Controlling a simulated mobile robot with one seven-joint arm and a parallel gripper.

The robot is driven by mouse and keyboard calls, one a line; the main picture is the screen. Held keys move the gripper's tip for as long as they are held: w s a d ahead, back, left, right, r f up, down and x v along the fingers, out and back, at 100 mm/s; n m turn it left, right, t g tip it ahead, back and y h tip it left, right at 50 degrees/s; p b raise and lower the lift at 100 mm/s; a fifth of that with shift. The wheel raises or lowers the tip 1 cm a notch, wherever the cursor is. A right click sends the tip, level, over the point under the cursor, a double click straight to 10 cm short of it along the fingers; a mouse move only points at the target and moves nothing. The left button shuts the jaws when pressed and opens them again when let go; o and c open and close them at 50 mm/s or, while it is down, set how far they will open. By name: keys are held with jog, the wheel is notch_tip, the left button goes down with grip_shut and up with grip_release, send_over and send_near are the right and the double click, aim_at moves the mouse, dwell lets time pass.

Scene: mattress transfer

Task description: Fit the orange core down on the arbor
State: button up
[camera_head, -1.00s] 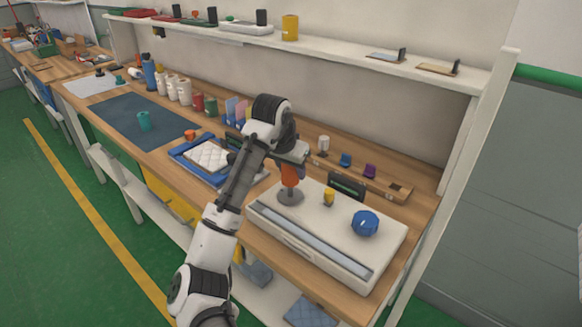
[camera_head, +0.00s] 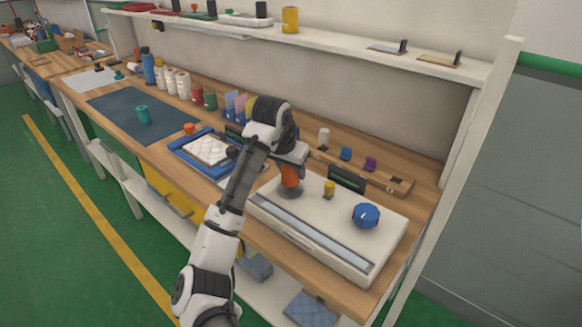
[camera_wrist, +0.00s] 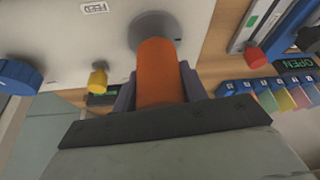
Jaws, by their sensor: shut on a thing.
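The orange core (camera_head: 290,176) is upright between the fingers of my gripper (camera_head: 291,163), above the white machine. In the wrist view the core (camera_wrist: 158,62) fills the space between the two dark fingers of my gripper (camera_wrist: 157,84), which are shut on it. The arbor's round grey base (camera_head: 290,193) shows just under the core on the left part of the machine top. In the wrist view this base (camera_wrist: 147,24) lies right beyond the core's far end. The arbor's post is hidden by the core. I cannot tell whether the core touches the base.
The white machine (camera_head: 330,235) carries a yellow knob (camera_head: 329,188) and a blue knob (camera_head: 367,215) right of the arbor. A blue tray (camera_head: 184,150) with a white quilted piece (camera_head: 207,150) lies to the left. A wooden rack (camera_head: 395,186) stands behind.

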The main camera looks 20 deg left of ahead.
jog(key=shift+f+b, duration=0.55)
jog(key=shift+f, duration=0.65)
jog(key=o, duration=1.1)
jog(key=shift+c, duration=0.2)
jog(key=shift+r, duration=0.15)
jog(key=d+b+v, duration=0.1)
jog(key=v, duration=1.2)
jog(key=shift+s+a+r, duration=0.15)
jog(key=shift+a+r, duration=0.15)
jog(key=shift+a, duration=0.2)
